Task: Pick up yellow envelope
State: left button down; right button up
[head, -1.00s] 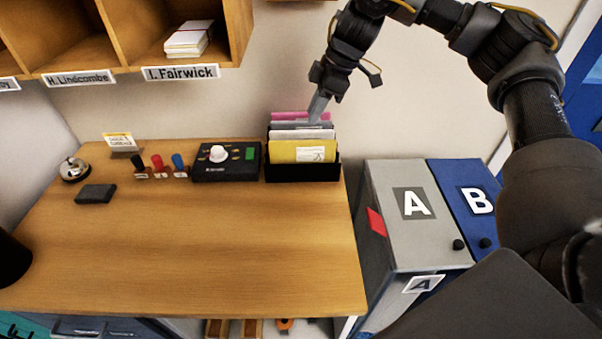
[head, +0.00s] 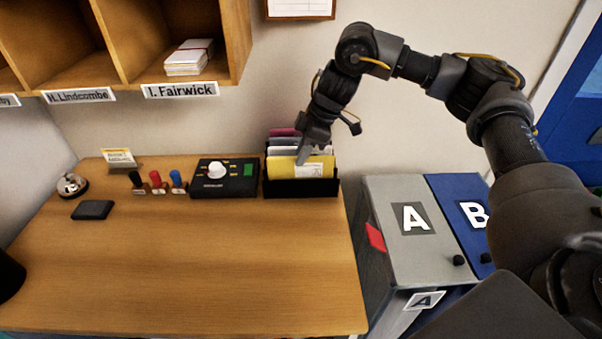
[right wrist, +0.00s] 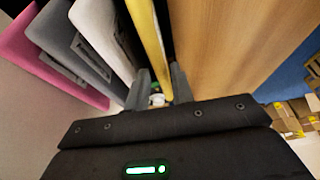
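The yellow envelope (head: 306,168) stands upright at the front of a black holder (head: 302,188) at the back right of the desk, with a pale label on its face. My right gripper (head: 303,158) is at its top edge. In the right wrist view, the yellow envelope (right wrist: 150,35) shows edge-on, and the open fingers of my right gripper (right wrist: 160,86) lie one on each side of it. The left finger is between it and the white envelope (right wrist: 100,35). I cannot tell whether either finger touches it. My left gripper is not in view.
Grey envelopes (right wrist: 62,45) and a pink one (right wrist: 30,55) stand behind in the holder. A black control box (head: 224,180) is left of it. Cabinets A (head: 390,190) and B (head: 460,187) stand right of the desk. The desk's front is clear.

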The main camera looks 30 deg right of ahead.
aim_at(301, 175)
jog(key=shift+p+x, duration=0.3)
jog(key=shift+x, duration=1.5)
jog(key=shift+s+d+f, duration=0.1)
jog(key=shift+d, duration=0.05)
jog(key=shift+f, duration=0.25)
grip_shut()
